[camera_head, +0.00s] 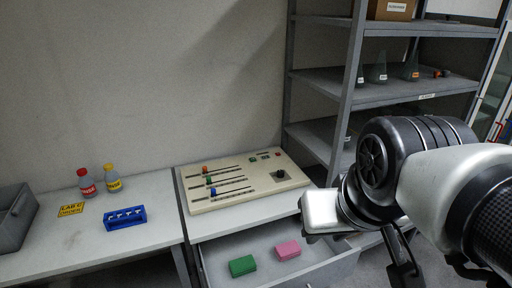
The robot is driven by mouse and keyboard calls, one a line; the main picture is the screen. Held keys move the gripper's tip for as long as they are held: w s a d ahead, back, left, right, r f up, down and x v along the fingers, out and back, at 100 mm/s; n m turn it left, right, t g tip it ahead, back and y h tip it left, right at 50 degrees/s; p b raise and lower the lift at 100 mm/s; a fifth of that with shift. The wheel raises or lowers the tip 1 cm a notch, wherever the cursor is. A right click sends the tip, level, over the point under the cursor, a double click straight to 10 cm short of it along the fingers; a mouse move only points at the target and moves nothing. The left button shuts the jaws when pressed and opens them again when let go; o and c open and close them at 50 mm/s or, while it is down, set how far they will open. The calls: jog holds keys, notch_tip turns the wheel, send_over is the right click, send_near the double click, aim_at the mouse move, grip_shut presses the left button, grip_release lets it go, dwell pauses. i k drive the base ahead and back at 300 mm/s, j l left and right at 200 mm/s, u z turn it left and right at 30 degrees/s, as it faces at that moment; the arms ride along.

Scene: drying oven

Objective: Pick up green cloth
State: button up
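The green cloth (242,266) looks like a small folded block. It lies in the open drawer (215,256) under the table, left of a pink cloth (288,250) of similar shape. My gripper (322,214) is at the end of my arm, right of and above the drawer, apart from both cloths. Its fingers are hidden or too unclear to tell whether they are open or shut. I see nothing held.
A control panel with sliders (245,181) sits on the table above the drawer. A blue rack (125,217), two capped bottles (87,183) and a grey bin (14,221) stand on the left table. Metal shelves (350,97) with flasks rise behind my arm.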

aim_at(245, 265)
jog(key=u, duration=1.25)
jog(key=i+j+z, duration=0.2)
jog(key=z, duration=0.15)
jog(key=i+j+z, duration=0.35)
jog(key=k+l, duration=0.05)
jog(key=k, duration=0.05)
